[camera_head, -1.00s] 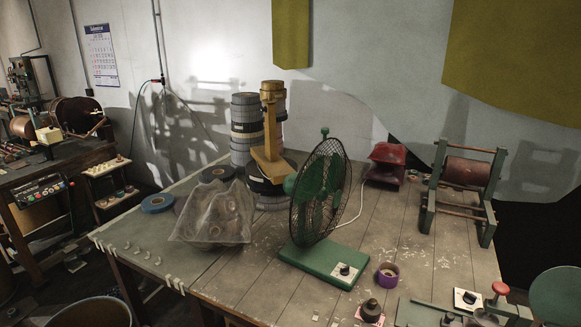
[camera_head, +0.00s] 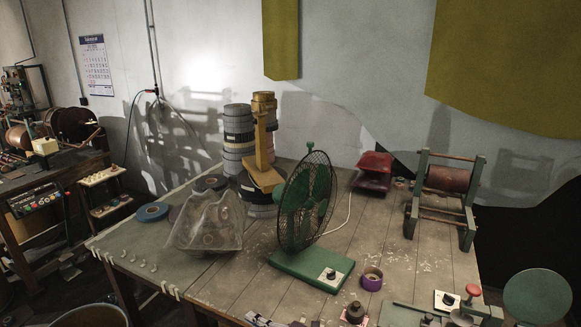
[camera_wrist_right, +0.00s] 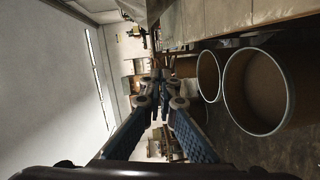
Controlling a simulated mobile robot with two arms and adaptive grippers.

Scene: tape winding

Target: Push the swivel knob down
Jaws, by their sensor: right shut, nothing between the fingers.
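A green desk fan (camera_head: 305,205) stands on the wooden table, with a wire cage and a green base. A small green knob (camera_head: 309,146), which looks like the swivel knob, stands up at the top of the fan, above its motor. A black dial (camera_head: 331,274) sits on the base. My right gripper (camera_head: 280,321) only just shows at the bottom edge, in front of the fan and well below the knob. In the right wrist view its fingers (camera_wrist_right: 161,82) come together, shut and empty; the fan is not in that view. My left gripper is not in view.
A plastic-covered bundle (camera_head: 207,220) and tape stacks (camera_head: 239,135) are left of the fan. A purple roll (camera_head: 372,279) and a winding frame (camera_head: 445,195) are to its right. Round bins (camera_wrist_right: 262,90) show in the right wrist view.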

